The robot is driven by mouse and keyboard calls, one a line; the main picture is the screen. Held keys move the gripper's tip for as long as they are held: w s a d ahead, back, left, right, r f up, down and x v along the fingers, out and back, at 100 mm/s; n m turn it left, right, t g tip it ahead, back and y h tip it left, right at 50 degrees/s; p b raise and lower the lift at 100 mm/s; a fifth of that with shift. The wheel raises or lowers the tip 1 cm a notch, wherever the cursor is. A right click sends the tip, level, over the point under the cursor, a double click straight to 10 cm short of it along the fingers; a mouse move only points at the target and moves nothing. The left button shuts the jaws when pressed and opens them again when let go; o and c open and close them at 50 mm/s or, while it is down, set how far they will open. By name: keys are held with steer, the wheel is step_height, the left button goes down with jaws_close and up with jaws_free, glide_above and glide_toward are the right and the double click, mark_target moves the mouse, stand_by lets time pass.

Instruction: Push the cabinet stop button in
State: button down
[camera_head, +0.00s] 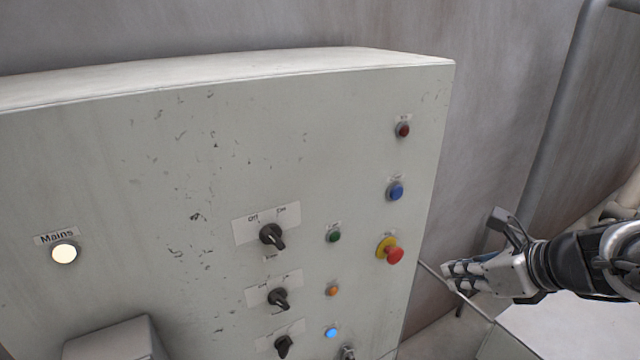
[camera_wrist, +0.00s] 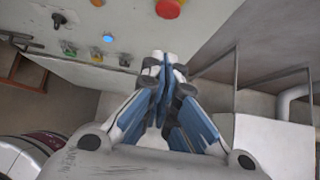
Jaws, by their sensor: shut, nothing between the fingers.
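The cabinet stop button (camera_head: 394,255) is a red mushroom head on a yellow ring, low on the right side of the grey cabinet face (camera_head: 150,180). It stands out from the panel. In the wrist view the red button (camera_wrist: 169,8) is cut by the top edge, ahead of the fingers. My gripper (camera_head: 448,276) is shut and empty, to the right of the button and slightly lower in the head view, apart from it. In the wrist view my gripper's fingertips (camera_wrist: 165,60) are together, below the button.
Black rotary switches (camera_head: 272,236), a blue button (camera_head: 395,191), a dark red button (camera_head: 403,130), a green button (camera_head: 334,236) and an orange one (camera_head: 332,290) share the panel. A lit Mains lamp (camera_head: 64,252) is at left. A pipe (camera_head: 550,140) runs along the right wall.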

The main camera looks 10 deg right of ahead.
mark_target(393, 254)
steer(key=w+r+x, duration=0.2)
steer(key=x, duration=1)
steer(key=shift+a+b, duration=0.4)
steer(key=shift+w+f, duration=0.1)
